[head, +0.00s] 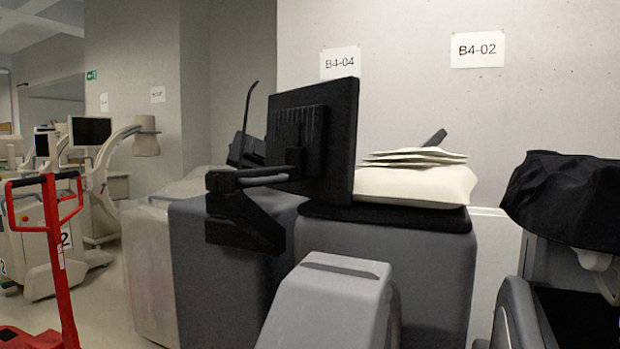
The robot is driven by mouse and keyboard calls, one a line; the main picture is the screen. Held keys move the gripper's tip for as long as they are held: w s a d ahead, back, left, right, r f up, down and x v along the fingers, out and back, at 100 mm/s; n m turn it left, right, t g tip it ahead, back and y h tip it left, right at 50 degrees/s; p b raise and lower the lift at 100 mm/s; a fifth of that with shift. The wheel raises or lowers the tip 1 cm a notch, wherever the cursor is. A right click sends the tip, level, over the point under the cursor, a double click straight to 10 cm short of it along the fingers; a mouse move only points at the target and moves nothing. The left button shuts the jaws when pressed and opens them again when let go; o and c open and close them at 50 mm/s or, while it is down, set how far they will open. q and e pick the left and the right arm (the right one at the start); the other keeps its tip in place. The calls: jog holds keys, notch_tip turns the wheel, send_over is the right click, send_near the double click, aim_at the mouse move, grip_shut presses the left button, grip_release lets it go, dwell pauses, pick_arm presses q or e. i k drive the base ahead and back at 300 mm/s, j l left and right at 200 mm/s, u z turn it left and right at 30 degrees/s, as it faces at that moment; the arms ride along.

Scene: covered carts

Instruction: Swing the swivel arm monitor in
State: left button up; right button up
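The black monitor (335,135) is in the middle of the head view. I see its back and its right side edge, and its screen is hidden. It is carried on a black jointed swivel arm (245,215) to its lower left, above grey cart bodies. The monitor stands upright, in front of a pale cushion-like pad (420,187) on a dark cart top. Neither of my grippers shows in this view.
A grey rounded housing (330,305) stands in the near centre. A black-covered cart (565,200) is at the right. A red pallet-jack-like handle (52,230) and pale medical machines stand at the left. The wall with paper signs is behind.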

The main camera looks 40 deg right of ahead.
aim_at(311, 137)
jog(key=i+z, duration=0.2)
jog(key=z, duration=0.25)
jog(key=i+z, duration=0.2)
jog(key=z, duration=0.2)
jog(key=i+j+z, duration=0.1)
jog(key=z, duration=0.35)
jog(key=i+j+z, duration=0.2)
jog(key=z, duration=0.25)
jog(key=i+j+z, duration=0.15)
jog(key=z, duration=0.3)
